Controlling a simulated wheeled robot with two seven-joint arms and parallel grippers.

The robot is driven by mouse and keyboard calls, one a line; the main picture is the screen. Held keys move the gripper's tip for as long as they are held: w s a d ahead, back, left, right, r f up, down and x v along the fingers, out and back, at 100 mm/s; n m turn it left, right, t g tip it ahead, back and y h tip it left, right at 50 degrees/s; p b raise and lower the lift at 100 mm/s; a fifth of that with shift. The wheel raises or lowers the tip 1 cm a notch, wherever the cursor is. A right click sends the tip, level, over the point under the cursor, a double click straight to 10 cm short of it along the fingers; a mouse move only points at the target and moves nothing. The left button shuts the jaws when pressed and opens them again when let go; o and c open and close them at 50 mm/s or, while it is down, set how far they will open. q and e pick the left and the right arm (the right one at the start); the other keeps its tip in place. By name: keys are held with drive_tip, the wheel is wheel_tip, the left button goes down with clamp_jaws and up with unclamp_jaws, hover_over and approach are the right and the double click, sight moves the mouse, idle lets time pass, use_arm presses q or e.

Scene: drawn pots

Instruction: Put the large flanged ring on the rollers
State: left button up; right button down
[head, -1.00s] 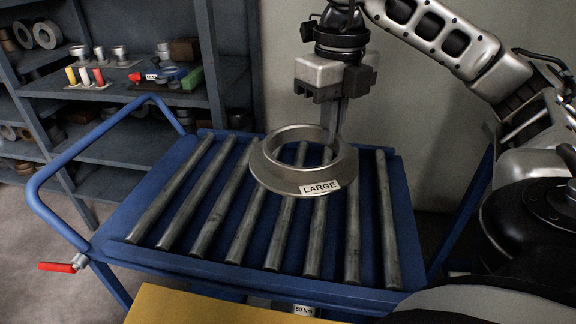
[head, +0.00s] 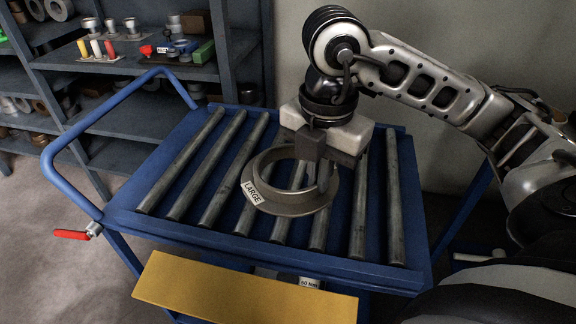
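The large flanged ring (head: 290,203) is a grey metal collar on a wide flange, with a white LARGE label on its left side. It is level, over the middle rollers (head: 233,177) of the blue cart; I cannot tell whether it touches them or is just above. My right gripper (head: 325,174) points down at the ring's right part and is shut on its collar wall. One finger shows inside the ring; the other is hidden. My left gripper is not in view.
The blue cart frame (head: 120,222) has a rail at left with a red handle (head: 70,234). Grey shelves (head: 130,121) with rings, cylinders and small parts stand at back left. Rollers at left are bare.

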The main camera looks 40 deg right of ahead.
drive_tip(key=w+d+f, duration=0.1)
drive_tip(key=w+f, duration=0.2)
drive_tip(key=w+d+f+p, duration=0.1)
drive_tip(key=w+d+f, duration=0.1)
drive_tip(key=w, duration=0.2)
drive_tip(key=w+d+f, duration=0.2)
drive_tip(key=w+f, duration=0.1)
drive_tip(key=w, duration=0.1)
drive_tip(key=shift+w+f, duration=0.25)
drive_tip(key=shift+f, duration=0.05)
drive_tip(key=shift+w+d+f, duration=0.15)
drive_tip(key=shift+w+f, duration=0.15)
drive_tip(key=shift+f, duration=0.1)
wheel_tip(320, 180, down, 3)
drive_tip(key=shift+r+p, duration=0.1)
drive_tip(key=shift+p, duration=0.45)
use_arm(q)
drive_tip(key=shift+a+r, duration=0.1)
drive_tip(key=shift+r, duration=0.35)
use_arm(e)
drive_tip(key=shift+f, duration=0.2)
